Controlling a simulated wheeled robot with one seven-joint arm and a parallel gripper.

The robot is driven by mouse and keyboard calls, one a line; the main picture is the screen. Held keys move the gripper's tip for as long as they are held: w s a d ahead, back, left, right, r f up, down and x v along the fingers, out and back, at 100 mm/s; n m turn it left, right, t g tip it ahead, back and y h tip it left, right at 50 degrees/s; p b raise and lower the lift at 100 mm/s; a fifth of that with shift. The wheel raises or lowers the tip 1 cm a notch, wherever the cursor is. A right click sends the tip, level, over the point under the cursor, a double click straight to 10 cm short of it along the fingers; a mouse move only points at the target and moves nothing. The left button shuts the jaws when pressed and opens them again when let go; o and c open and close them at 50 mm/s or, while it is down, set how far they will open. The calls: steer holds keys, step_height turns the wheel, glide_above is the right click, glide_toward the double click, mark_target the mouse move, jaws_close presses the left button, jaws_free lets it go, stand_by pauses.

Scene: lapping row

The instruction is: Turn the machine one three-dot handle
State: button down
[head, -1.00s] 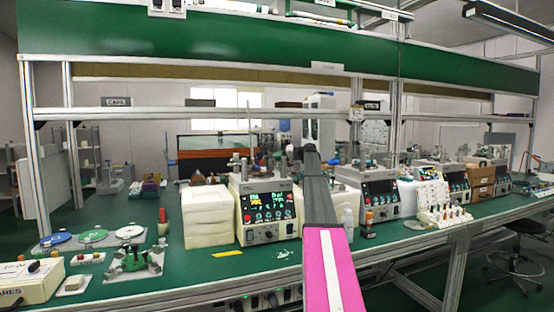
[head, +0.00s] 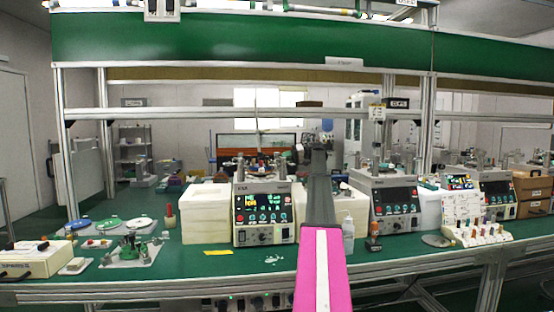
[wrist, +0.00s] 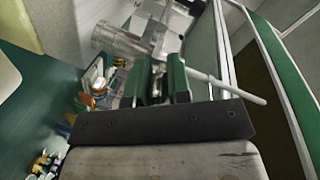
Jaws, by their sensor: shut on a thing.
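The machine with the lit panel (head: 263,215) stands on the green bench left of my arm. A thin upright rod and metal parts rise from its top. A second similar machine (head: 387,205) stands to the right. In the head view my arm hides my gripper and whatever is in front of it. In the wrist view my gripper (wrist: 160,82) is shut on a small metal part, mostly hidden between its green fingers. A pale rod (wrist: 228,87) slants out to the right by the fingers. I cannot make out three dots on any handle.
White blocks (head: 205,211) stand left of the lit machine. A bottle (head: 348,232) stands to the right of my arm. In the wrist view, clear cylinders (wrist: 122,40) are close beyond the fingers. A shelf rail (head: 180,113) runs above the bench.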

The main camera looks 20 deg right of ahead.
steer(key=shift+g, duration=0.3)
steer(key=c, duration=1.1)
jaws_free()
steer(key=shift+d, duration=0.15)
